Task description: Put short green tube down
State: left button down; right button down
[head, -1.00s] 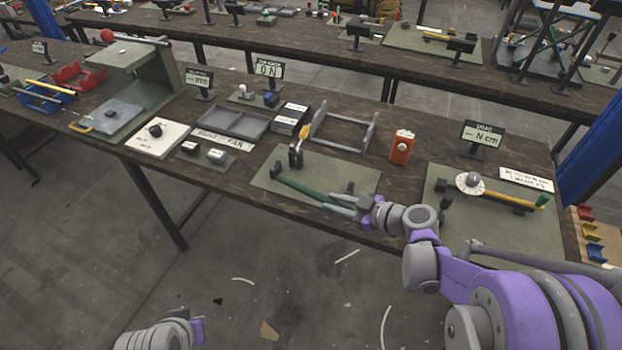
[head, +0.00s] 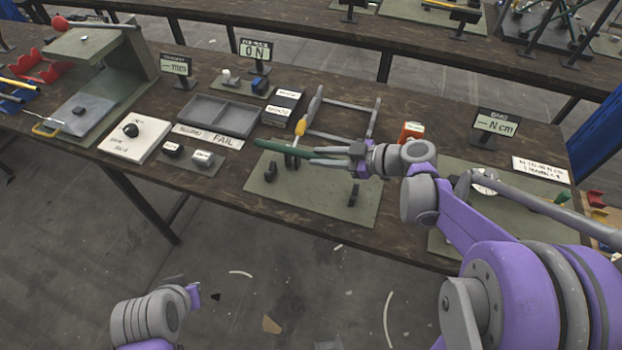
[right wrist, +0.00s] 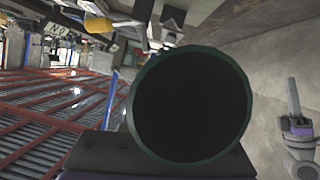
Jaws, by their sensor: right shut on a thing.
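The green tube (head: 278,149) is held in my right gripper (head: 325,156) in the head view. The gripper is shut on its right end, and the tube points left, raised over the green mat (head: 310,206). Dark upright holders (head: 269,172) stand on the mat, one more (head: 353,196) near its front right. In the right wrist view the tube's round dark end with a green rim (right wrist: 137,95) fills the middle. My left arm's wrist shows at the lower left of the head view; its fingers cannot be made out.
A yellow-handled tool (head: 301,124) stands at the mat's back edge, before a grey frame (head: 374,118). An orange box (head: 411,131) is behind my right wrist. A grey tray (head: 215,112) and a white block (head: 133,137) lie left. The mat's front is mostly clear.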

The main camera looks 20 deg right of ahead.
notch_tip(320, 180, down, 10)
jog(key=shift+r+b, duration=0.15)
jog(key=shift+b, duration=0.55)
jog(key=c, duration=0.7)
grip_release()
